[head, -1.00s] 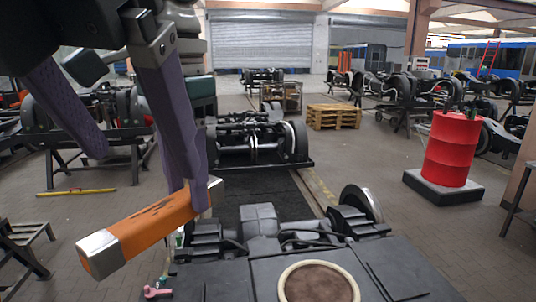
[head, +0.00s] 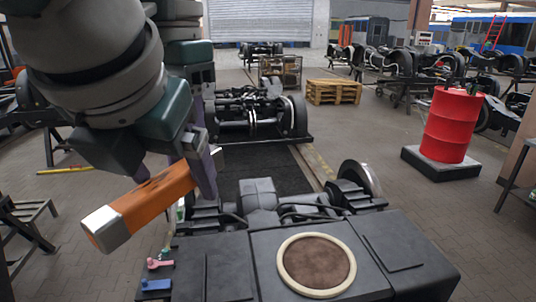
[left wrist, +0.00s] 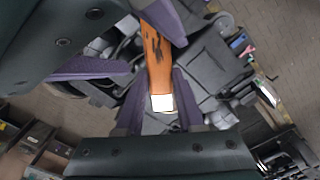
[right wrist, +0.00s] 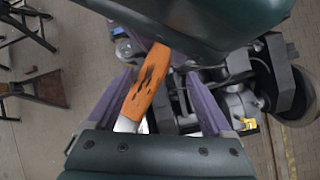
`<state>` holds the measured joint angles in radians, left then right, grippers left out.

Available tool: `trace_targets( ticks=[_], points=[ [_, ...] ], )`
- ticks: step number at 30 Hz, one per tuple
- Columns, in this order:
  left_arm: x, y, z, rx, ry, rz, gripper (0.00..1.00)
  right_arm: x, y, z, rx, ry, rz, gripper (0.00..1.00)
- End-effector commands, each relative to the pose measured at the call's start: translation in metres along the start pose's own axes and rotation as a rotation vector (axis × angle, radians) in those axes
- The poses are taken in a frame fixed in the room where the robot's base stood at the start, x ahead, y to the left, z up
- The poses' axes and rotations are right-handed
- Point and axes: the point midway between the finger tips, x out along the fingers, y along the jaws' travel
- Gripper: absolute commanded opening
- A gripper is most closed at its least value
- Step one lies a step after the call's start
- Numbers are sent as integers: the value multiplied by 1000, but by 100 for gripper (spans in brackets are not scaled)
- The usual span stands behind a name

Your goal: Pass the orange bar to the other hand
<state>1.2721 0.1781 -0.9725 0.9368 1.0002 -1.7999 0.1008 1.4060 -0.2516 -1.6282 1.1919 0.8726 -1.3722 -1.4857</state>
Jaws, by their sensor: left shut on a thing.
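The orange bar (head: 155,200) has dark marks and a pale metal end. It hangs tilted in the air, left of the grey bogie top, with its pale end toward me. My left gripper (left wrist: 160,110) is shut on the bar; in the head view arm parts largely hide it. My right gripper (head: 192,165) is close by at the bar's far part. In the right wrist view its purple fingers (right wrist: 155,108) stand wide apart with the bar (right wrist: 150,82) between them, clear of both. The two grippers are very close together.
The grey bogie top with a round brown inset (head: 316,265) lies below and right. Pink (head: 160,264) and blue tools (head: 156,284) lie at its left edge. A red barrel (head: 452,125) and a wooden pallet (head: 334,92) stand farther off. A step stand (head: 30,220) is at left.

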Motion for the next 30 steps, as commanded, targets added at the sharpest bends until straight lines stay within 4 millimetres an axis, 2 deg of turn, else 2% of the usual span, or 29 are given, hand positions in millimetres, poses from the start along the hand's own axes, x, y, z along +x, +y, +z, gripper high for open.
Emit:
trace_targets(
  ticks=[2,22,30],
  points=[
    [0,0,0,0,1,-1,0,0,0,0,0,1,-1,76],
    [0,-5,2,-5,-8,-10,0,2,-4,2,4,-2,-14,1],
    [0,-5,2,-5,-9,-10,0,2,-5,3,5,-4,-17,0]
  ],
)
